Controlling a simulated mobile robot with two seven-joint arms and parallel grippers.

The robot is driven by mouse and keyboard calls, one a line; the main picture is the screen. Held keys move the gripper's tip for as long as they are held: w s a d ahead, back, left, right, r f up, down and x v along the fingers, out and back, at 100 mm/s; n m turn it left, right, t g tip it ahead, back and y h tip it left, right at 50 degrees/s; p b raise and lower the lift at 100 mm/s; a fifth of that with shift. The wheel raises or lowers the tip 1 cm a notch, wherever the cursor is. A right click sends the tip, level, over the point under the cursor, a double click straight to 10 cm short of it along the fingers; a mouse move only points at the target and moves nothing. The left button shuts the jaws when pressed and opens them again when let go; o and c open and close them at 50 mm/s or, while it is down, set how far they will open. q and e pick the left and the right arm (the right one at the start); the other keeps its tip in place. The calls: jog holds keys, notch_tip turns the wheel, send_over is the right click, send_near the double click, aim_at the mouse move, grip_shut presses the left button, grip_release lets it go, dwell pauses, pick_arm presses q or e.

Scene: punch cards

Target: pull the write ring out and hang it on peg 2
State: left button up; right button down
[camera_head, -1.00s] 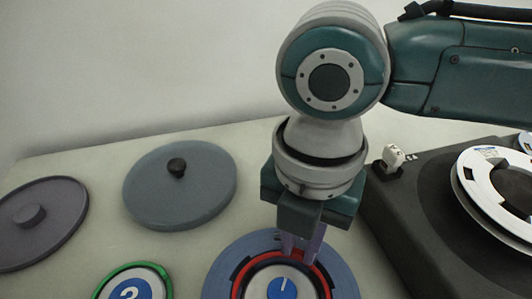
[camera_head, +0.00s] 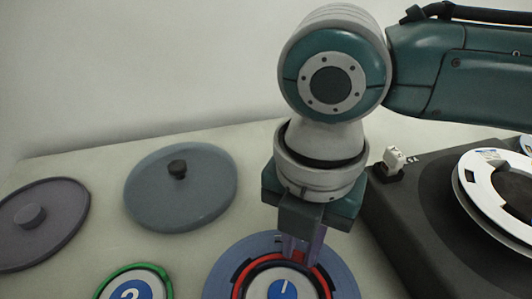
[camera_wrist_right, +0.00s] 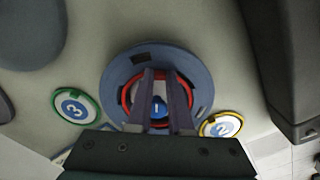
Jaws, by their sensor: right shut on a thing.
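The write ring is a red ring (camera_head: 237,284) seated around the white hub with a blue "1" (camera_head: 283,290), in the middle of a blue-grey reel (camera_head: 219,277). The ring also shows in the right wrist view (camera_wrist_right: 125,96). My right gripper (camera_head: 302,256) points down at the ring's far side, its purple fingers shut on the red ring. The fingers hide part of the ring and hub. My left gripper is not in view.
A grey-blue lid with a knob (camera_head: 184,208) and a darker lid (camera_head: 52,236) lie at left. A dark tape deck (camera_head: 422,222) with a white reel (camera_head: 482,210) stands at right.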

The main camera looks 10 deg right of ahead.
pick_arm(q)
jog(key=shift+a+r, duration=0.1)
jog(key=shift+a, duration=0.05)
pick_arm(e)
jog(key=shift+r, duration=0.1)
dwell(0.4)
pick_arm(q)
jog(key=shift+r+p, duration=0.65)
jog(key=shift+p, duration=0.1)
pick_arm(e)
jog(key=shift+r, duration=0.45)
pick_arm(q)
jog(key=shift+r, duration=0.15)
pick_arm(e)
jog(key=shift+r, duration=0.15)
notch_tip(320, 180, up, 6)
jog(key=p, duration=0.7)
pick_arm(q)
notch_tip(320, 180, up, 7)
